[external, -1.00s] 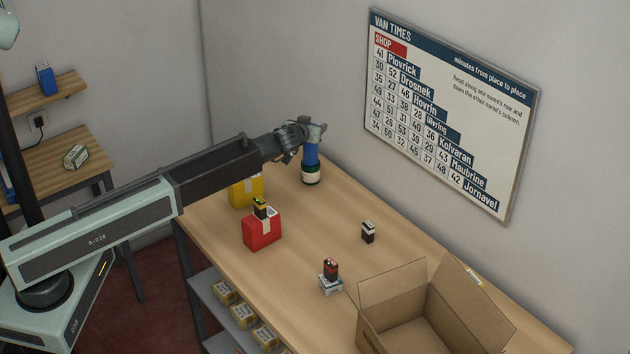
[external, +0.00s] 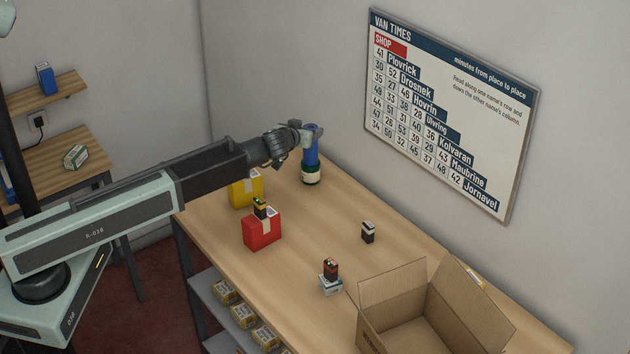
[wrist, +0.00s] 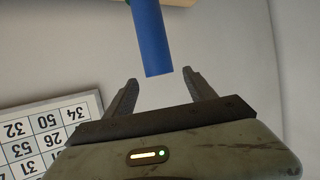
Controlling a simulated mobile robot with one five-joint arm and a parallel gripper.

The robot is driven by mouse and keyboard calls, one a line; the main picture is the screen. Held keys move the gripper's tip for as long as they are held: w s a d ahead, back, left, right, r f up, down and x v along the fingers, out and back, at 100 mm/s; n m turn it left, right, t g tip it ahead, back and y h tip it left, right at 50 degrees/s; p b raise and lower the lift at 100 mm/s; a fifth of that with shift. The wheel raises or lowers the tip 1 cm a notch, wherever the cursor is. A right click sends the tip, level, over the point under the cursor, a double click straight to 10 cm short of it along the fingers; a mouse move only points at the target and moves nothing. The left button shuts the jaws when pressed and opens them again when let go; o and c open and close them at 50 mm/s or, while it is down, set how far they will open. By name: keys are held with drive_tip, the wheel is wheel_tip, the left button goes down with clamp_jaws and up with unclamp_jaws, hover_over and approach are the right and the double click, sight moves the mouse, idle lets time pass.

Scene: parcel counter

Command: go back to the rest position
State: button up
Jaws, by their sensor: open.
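My gripper (external: 312,129) is at the far end of the counter, beside the top of a blue cylinder that stands upright on a dark green and cream base (external: 311,168). In the wrist view my gripper (wrist: 158,85) has its two fingers spread, with nothing between them. The blue cylinder (wrist: 150,40) shows just beyond the fingertips, with a gap to them. My arm stretches from the left over the counter's far end.
The counter (external: 300,265) holds a yellow box (external: 246,190), a red box (external: 262,231) with a small dark item on top, a small black-and-white item (external: 368,232), a dark item on a white box (external: 330,284) and an open carton (external: 390,300). A chart (external: 450,110) hangs on the wall.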

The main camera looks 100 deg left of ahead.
drive_tip(key=p+v, duration=0.1)
drive_tip(key=v, duration=0.3)
drive_tip(key=shift+d+r, duration=0.1)
drive_tip(key=shift+d, duration=0.15)
